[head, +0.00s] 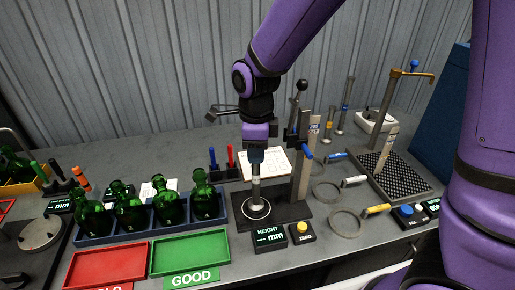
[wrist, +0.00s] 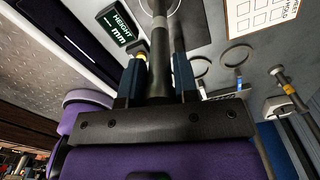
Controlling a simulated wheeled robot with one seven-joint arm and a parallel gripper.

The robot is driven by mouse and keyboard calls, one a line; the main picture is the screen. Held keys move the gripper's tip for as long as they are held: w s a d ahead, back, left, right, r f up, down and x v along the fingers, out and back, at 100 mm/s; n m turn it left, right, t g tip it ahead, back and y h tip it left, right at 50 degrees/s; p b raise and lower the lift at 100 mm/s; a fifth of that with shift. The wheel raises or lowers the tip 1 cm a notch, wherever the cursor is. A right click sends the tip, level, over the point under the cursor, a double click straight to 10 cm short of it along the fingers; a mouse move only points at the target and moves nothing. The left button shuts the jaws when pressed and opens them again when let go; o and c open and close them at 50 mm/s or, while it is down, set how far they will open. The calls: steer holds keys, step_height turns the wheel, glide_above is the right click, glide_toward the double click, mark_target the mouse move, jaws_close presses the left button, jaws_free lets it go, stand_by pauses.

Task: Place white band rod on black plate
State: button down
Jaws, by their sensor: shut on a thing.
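My gripper (head: 256,150) points straight down and is shut on the white band rod (head: 256,188), a grey rod with a pale band. The rod hangs upright over the black plate (head: 290,212), the base of a height gauge, above a white ring marking. Whether its lower end touches the plate I cannot tell. In the wrist view the rod (wrist: 159,45) runs away between my two blue fingers, and its far end lies at the edge of a circle on a plate.
The gauge column (head: 306,160) with a blue handle stands close right of my gripper. A height display (head: 269,237) and yellow button (head: 301,233) sit in front. Green bottles in a blue rack (head: 125,231) stand left. Ring gauges (head: 345,223) lie right. Other banded rods (head: 328,128) stand behind.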

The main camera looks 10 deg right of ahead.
steer(key=shift+f, duration=0.1)
steer(key=c, duration=0.9)
jaws_free()
steer(key=shift+o, duration=0.2)
step_height(320, 180, up, 12)
steer(key=shift+r, duration=0.15)
